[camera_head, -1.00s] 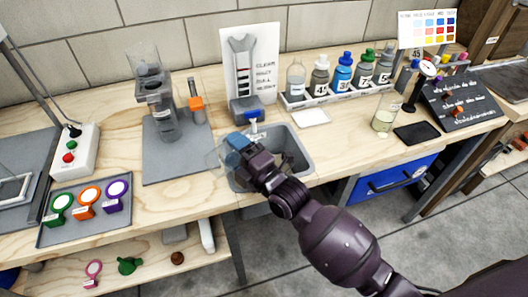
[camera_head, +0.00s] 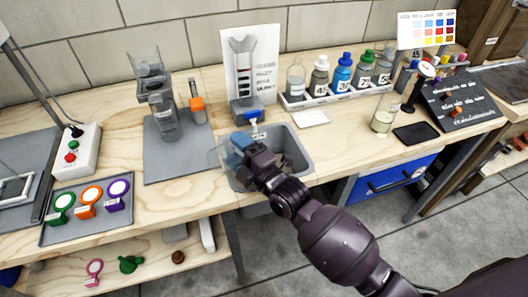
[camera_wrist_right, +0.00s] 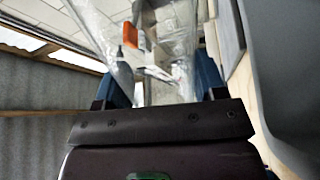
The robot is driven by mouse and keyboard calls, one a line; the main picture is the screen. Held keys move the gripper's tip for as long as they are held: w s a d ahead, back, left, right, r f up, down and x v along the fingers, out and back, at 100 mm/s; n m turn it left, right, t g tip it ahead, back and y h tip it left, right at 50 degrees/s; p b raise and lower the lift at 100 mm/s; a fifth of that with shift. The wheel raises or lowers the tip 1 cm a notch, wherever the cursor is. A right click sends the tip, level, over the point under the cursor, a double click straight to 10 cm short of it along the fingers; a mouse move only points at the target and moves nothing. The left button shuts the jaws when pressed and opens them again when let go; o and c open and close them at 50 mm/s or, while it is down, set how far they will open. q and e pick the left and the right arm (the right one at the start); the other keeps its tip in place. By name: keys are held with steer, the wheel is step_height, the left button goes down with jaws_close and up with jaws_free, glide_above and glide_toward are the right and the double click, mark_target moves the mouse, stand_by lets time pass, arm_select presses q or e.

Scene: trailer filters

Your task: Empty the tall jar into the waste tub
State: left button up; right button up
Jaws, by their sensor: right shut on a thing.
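My right gripper (camera_head: 240,146) is shut on a clear see-through vessel (camera_head: 228,160), which looks like the tall jar. It is at the left side of the grey tub (camera_head: 303,158) set into the bench, which appears to be the waste tub. In the right wrist view the clear wall of the jar (camera_wrist_right: 180,35) shows between the blue fingers of the gripper (camera_wrist_right: 163,85). The jar's outline is faint; its exact tilt and any contents cannot be made out. My left gripper is not in view.
A clear column on a stand (camera_head: 163,112) is on a grey mat to the left. A bottle rack (camera_head: 305,101) is at the back. A small jar with pale liquid (camera_head: 383,121) and a black pad (camera_head: 416,133) are to the right.

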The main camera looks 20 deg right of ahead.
steer(key=shift+d+m, duration=0.1)
steer(key=shift+m, duration=0.2)
steer(key=shift+w+m, duration=0.1)
steer(key=shift+m, duration=0.2)
steer(key=shift+d+r+p, duration=0.15)
steer(key=shift+r+p, duration=0.05)
steer(key=shift+p, duration=0.2)
steer(key=shift+w+r+m, duration=0.1)
steer(key=shift+r+m, duration=0.15)
steer(key=shift+m, duration=0.05)
steer(key=shift+d+r+p, duration=0.1)
steer(key=shift+r+p, duration=0.15)
steer(key=shift+p, duration=0.2)
steer(key=shift+r+m, duration=0.15)
steer(key=shift+m, duration=0.15)
steer(key=shift+w+d+r+m+h+p, duration=0.15)
steer(key=shift+d+r+m+h+p, duration=0.05)
steer(key=shift+r+m+h+p, duration=0.2)
steer(key=shift+d+r+m+p, duration=0.1)
steer(key=shift+d+m+p, duration=0.05)
steer(key=shift+m+p, duration=0.15)
